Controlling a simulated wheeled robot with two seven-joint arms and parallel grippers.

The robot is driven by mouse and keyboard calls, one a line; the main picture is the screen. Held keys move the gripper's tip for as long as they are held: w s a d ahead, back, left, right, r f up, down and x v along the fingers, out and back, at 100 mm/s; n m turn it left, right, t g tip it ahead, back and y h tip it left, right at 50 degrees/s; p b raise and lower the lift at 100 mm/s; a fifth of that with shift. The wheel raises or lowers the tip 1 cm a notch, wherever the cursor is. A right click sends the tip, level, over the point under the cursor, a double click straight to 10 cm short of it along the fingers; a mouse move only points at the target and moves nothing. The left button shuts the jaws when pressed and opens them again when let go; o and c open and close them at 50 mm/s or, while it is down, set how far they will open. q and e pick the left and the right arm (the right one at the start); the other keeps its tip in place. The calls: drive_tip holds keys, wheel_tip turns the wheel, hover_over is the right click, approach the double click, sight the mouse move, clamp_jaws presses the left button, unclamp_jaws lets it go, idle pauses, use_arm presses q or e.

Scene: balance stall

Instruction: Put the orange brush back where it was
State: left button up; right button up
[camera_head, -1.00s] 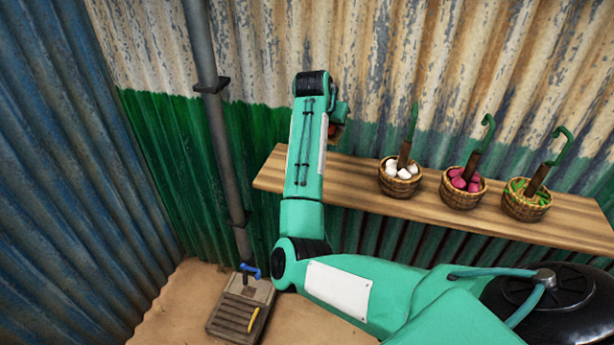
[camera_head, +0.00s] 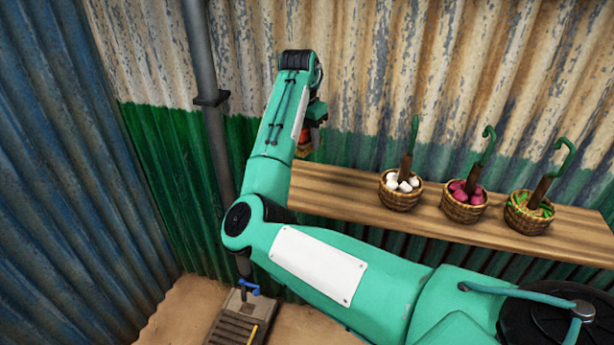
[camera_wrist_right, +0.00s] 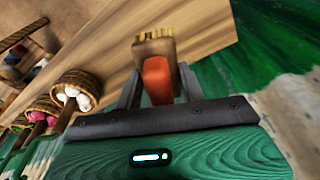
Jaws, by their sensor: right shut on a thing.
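The orange brush (camera_wrist_right: 157,80) is between the fingers of my right gripper (camera_wrist_right: 160,92) in the right wrist view. Its orange part is next to the fingers, and its brown block with pale bristles points away from the gripper. In the head view my right gripper (camera_head: 314,112) is near the left end of the shelf, with the brush (camera_head: 304,143) showing below it, partly hidden by my arm. The brush appears held above the wooden shelf (camera_head: 340,192), near its left end; the exact gap cannot be told. My left gripper is not in view.
Three baskets stand on the shelf: one with white pieces (camera_head: 400,198), one with pink pieces (camera_head: 463,209), one with green pieces (camera_head: 528,219), each with a green-hooked upright. A grey basin (camera_head: 228,326) with a blue tap (camera_head: 250,288) is at the pipe's (camera_head: 202,55) foot.

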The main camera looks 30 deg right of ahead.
wheel_tip(320, 180, down, 13)
drive_tip(key=shift+f+p, duration=0.1)
drive_tip(key=shift+p, duration=0.9)
drive_tip(key=o, duration=0.9)
drive_tip(key=r+b, duration=0.1)
drive_tip(key=r, duration=0.3)
drive_tip(key=a+r, duration=0.1)
drive_tip(key=r, duration=0.3)
drive_tip(key=r+b, duration=0.1)
drive_tip(key=r, duration=0.3)
drive_tip(key=shift+s+a+b, duration=0.3)
drive_tip(key=shift+a+b, duration=0.05)
